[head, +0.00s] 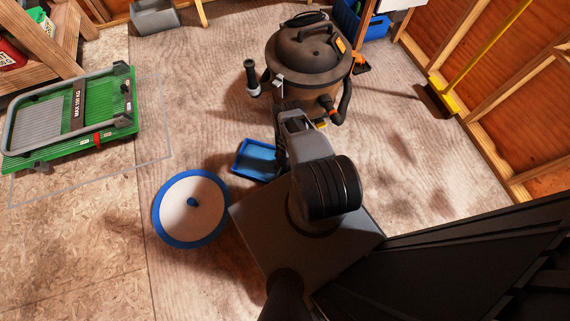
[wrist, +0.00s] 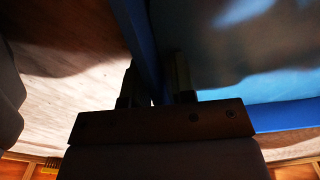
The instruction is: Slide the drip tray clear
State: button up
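The blue rectangular drip tray (head: 242,168) lies on the floor left of my arm, with part of it hidden behind the arm. In the wrist view its blue side wall (wrist: 141,32) runs down between the two fingers of my gripper (wrist: 155,88), and its lighter blue inside (wrist: 285,88) shows at right. The fingers stand on either side of the wall. Shadow hides whether both fingers press on it. In the head view my arm hides the fingertips.
A white disc with a blue rim (head: 172,232) lies just left of the tray. A shop vacuum (head: 305,60) stands behind it. A green platform cart (head: 118,108) lies at left. Floor is open at right, before the wooden wall (head: 497,85).

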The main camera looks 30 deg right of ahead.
jog(key=shift+o, duration=0.7)
jog(key=shift+r, duration=0.1)
notch_tip(320, 180, up, 14)
jog(key=p, duration=1.4)
jog(key=shift+f, duration=0.2)
